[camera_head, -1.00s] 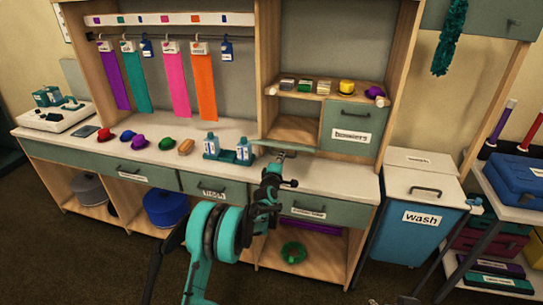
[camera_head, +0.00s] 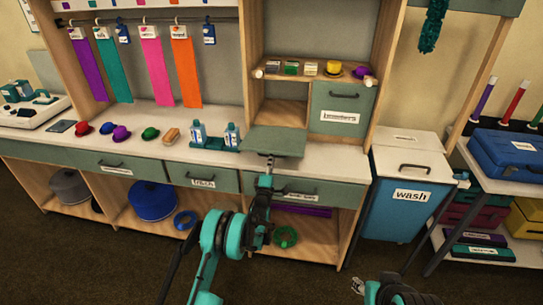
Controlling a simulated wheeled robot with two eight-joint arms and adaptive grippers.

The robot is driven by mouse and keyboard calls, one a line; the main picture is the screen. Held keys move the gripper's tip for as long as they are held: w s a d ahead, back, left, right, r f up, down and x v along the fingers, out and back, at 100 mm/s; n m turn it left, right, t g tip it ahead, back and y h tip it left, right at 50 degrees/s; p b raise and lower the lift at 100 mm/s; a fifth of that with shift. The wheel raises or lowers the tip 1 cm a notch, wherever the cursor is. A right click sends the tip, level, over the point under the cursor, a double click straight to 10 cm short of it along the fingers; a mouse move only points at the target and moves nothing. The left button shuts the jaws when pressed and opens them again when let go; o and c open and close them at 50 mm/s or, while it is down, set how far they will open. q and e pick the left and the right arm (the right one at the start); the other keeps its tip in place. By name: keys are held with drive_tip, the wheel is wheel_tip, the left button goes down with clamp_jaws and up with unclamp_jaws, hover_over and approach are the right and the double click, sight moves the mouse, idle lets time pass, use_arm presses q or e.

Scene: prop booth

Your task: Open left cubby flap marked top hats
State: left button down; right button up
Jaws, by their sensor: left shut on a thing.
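The left cubby (camera_head: 282,112) stands open beside a shut flap marked "bowlers" (camera_head: 341,116). Its grey-green flap (camera_head: 275,141) is folded down and out over the counter, lying nearly flat with its inner face up. Its "top hats" label is not visible. My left gripper (camera_head: 268,163) is at the flap's front edge, shut on its handle, which the fingers mostly hide. My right gripper (camera_head: 358,286) is low at the bottom right, away from the cubbies, and too small to tell if open or shut.
Blue-white bottles (camera_head: 232,136) stand on the counter just left of the flap. Small hats (camera_head: 122,133) sit farther left. A blue wash bin (camera_head: 405,195) stands right of the bench. Drawers (camera_head: 315,190) lie below the counter.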

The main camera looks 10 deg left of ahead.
use_arm(q)
drive_tip(key=shift+w, duration=0.1)
drive_tip(key=c, duration=2)
unclamp_jaws()
drive_tip(key=o, duration=0.4)
drive_tip(key=shift+w+f, duration=0.2)
drive_tip(key=shift+f, duration=0.05)
drive_tip(key=shift+s+r, duration=0.1)
drive_tip(key=shift+s, duration=0.05)
drive_tip(key=v, duration=0.7)
drive_tip(key=shift+s, duration=0.25)
drive_tip(key=shift+f, duration=0.2)
